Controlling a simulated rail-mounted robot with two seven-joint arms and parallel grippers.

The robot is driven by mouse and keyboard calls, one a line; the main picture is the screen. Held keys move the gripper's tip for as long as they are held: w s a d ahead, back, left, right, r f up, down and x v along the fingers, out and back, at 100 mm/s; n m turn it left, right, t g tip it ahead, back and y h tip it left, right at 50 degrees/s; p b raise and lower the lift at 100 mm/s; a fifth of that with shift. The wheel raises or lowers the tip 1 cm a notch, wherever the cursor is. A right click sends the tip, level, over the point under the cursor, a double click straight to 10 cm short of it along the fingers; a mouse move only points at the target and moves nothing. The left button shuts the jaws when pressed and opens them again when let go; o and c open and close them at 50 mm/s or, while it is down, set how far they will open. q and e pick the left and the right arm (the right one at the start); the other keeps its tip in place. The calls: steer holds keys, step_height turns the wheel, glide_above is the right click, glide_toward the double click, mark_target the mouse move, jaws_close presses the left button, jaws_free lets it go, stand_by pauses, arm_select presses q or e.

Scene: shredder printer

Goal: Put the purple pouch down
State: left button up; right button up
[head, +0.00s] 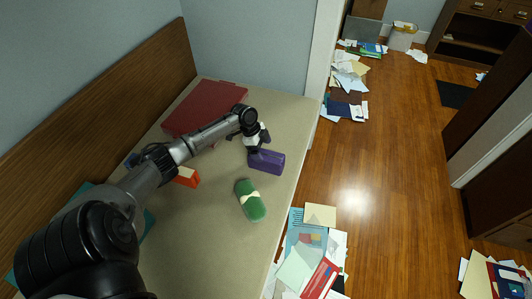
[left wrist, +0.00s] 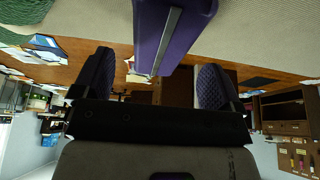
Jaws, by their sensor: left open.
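The purple pouch (head: 266,161) rests on the beige tabletop (head: 215,225) near its right edge in the head view. In the left wrist view the purple pouch (left wrist: 172,35) shows at the top centre, with a grey strip along it. My left gripper (head: 258,142) is just behind the pouch in the head view. Its two textured fingers (left wrist: 158,82) are apart, one on each side of the pouch's near end, with gaps between. The left gripper is open and holds nothing. My right gripper is in neither view.
A green bundle with a pale band (head: 250,199) lies in front of the pouch. A dark red folder (head: 197,107) lies at the back, and an orange box (head: 187,177) is beside my arm. Papers (head: 308,255) litter the wooden floor right of the table.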

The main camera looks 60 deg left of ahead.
arm_select(q)
steer(key=p+v, duration=0.1)
steer(key=v, duration=0.4)
steer(key=shift+s+a+r+p, duration=0.1)
steer(key=shift+r+p, duration=0.25)
